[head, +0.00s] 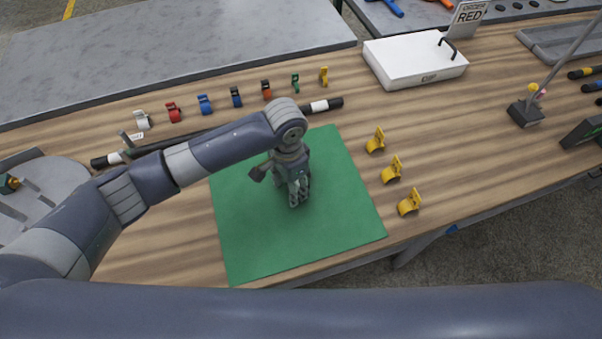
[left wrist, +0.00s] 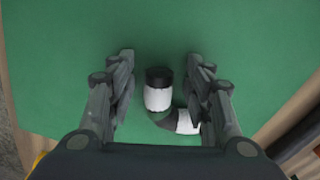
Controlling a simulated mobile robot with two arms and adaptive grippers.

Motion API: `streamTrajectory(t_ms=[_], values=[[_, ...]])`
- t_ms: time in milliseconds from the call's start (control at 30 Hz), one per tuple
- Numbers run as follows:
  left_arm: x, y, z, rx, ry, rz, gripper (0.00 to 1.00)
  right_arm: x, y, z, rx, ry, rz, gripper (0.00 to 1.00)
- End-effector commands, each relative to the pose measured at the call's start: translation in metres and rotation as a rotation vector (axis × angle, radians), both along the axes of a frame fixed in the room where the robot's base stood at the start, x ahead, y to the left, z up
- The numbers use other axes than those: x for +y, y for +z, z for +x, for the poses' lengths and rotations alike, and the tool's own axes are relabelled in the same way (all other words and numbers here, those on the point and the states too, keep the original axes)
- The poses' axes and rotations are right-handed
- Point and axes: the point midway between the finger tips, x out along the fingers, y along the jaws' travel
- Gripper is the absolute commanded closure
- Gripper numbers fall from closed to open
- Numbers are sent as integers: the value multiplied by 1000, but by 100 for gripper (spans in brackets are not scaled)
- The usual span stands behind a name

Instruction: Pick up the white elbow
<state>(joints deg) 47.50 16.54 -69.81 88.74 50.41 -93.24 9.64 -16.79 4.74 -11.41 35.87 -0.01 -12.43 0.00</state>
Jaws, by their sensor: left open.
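The white elbow (left wrist: 158,98) lies on the green mat (head: 240,235). It is white with a dark open end, and its other leg bends toward the lower right in the left wrist view. In the head view my left gripper and arm hide it. My left gripper (head: 299,201) points down over the middle of the mat. In the left wrist view its two fingers (left wrist: 160,82) are apart, with the elbow's upright leg between them and its other leg near the right finger. I cannot tell whether they touch. My right gripper is not in view.
A black bar with white bands (head: 320,106) lies behind the mat. Several coloured clips (head: 205,104) stand in a row behind it. Yellow clips (head: 391,169) stand right of the mat. A white box (head: 415,60) is at the back right, and a round grey tray (head: 60,190) is at the left.

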Motion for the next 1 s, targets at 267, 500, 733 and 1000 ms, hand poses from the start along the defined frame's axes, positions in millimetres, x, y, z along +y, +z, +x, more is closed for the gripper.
streamTrajectory(t_ms=[267, 500, 733, 1000], values=[[0, 0, 0, 0, -1, 0, 92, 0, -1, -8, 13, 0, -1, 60], [0, 1, 0, 0, -1, 0, 100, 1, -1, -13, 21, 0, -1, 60], [-1, 4, 0, -1, -1, -1, 100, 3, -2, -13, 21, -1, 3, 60], [-1, 34, 1, -3, -2, -4, 100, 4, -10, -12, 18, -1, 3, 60]])
